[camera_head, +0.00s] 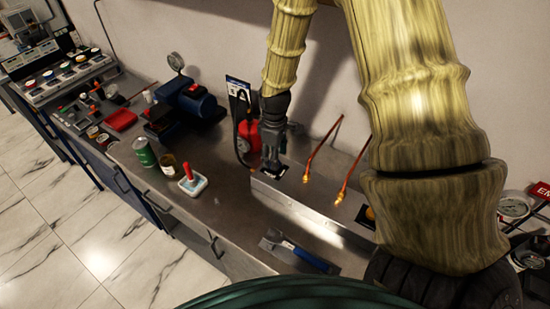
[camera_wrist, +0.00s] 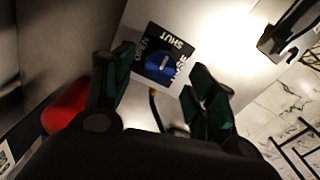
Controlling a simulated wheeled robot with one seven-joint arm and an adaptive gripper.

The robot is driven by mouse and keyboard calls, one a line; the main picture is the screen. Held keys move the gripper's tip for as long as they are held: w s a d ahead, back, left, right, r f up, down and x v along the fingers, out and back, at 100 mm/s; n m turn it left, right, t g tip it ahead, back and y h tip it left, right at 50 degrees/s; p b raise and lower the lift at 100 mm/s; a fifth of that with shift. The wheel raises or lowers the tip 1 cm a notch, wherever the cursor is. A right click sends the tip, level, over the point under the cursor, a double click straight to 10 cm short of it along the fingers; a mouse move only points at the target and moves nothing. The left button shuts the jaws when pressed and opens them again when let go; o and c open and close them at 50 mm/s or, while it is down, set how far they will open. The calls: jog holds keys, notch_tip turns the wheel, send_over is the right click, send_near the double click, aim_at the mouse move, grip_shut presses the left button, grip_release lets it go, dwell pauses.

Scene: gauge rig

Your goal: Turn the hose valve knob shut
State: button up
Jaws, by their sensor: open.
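The hose valve knob (camera_wrist: 160,66) is a round blue knob with a pale line across it. It sits on a black label plate (camera_wrist: 152,37) whose printed words include SHUT, seen upside down in the wrist view. The line runs roughly up and down in that picture; I cannot tell its exact setting. My gripper (camera_wrist: 163,72) is open, with one finger on each side of the knob in the wrist view and no clear contact. In the head view my gripper (camera_head: 274,158) hangs over the plate (camera_head: 298,174) and hides the knob.
The plate is on a long metal box (camera_head: 315,215) on the bench. A red container (camera_head: 249,136) and a black hose stand close to my gripper. Copper pipes (camera_head: 343,186) rise to the right. A blue-handled tool (camera_head: 300,256) lies in front; cans (camera_head: 145,152) stand left.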

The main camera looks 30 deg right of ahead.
jog(key=shift+f+p, duration=0.35)
jog(key=shift+f, duration=0.95)
jog(key=shift+c, duration=0.2)
jog(key=c, duration=1)
